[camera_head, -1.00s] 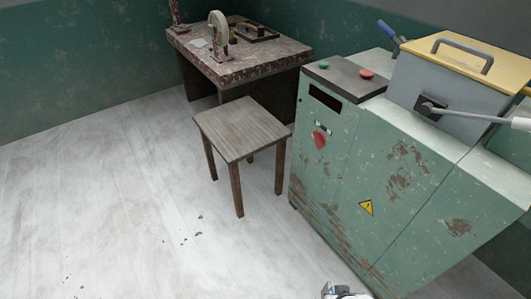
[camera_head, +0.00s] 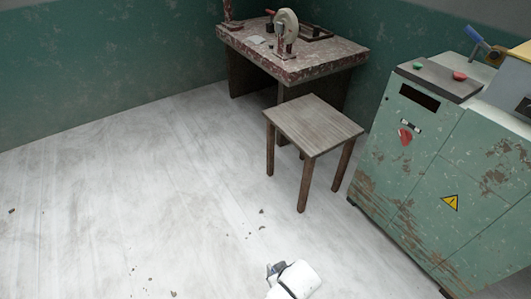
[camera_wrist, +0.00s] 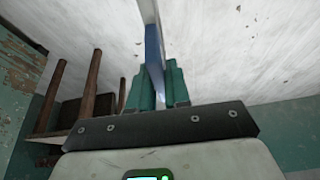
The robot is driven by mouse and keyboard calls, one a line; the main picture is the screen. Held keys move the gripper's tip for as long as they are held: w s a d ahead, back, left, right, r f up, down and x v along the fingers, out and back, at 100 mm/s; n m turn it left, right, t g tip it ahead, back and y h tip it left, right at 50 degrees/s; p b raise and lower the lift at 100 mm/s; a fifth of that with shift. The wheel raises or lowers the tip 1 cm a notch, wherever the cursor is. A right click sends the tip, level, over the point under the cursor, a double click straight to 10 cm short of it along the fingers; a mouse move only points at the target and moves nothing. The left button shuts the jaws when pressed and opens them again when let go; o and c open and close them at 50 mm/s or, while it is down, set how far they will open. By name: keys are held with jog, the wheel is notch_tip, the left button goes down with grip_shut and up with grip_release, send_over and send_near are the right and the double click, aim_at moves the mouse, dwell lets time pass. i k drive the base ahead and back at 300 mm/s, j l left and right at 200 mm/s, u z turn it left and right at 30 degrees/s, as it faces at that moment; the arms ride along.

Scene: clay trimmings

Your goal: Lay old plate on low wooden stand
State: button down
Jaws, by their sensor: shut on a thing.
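The low wooden stand (camera_head: 312,124), a square grey-brown stool with brown legs, stands in front of a worktable, its top bare. In the wrist view its legs (camera_wrist: 91,78) show at the left, pointing up in the picture. My gripper (camera_wrist: 157,86) has teal fingers shut on the old plate (camera_wrist: 153,45), a thin pale and bluish sheet seen nearly edge-on. The plate's face and full outline are hidden. In the head view my gripper (camera_head: 274,269) is low at the bottom centre, in front of the stool and apart from it; the plate is hard to make out there.
A rusty-topped worktable (camera_head: 310,68) with a wheel-like tool (camera_head: 286,24) stands behind the stool. A chipped green machine cabinet (camera_head: 430,165) stands close to the stool's right. The pale floor (camera_head: 130,190) is open at the left, with a few small dark scraps.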

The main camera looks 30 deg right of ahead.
aim_at(316, 118)
jog(key=i+j+u, duration=0.15)
jog(key=i+u, duration=0.3)
jog(key=i, duration=0.2)
jog(key=i+j+z, duration=0.1)
jog(key=i+z, duration=0.25)
jog(key=i+j+z, duration=0.2)
jog(key=i+z, duration=0.2)
jog(key=i+j+z, duration=0.25)
jog(key=z, duration=0.15)
jog(key=i+j+z, duration=0.3)
jog(key=z, duration=0.15)
jog(key=i+j+z, duration=0.2)
jog(key=j+z, duration=0.2)
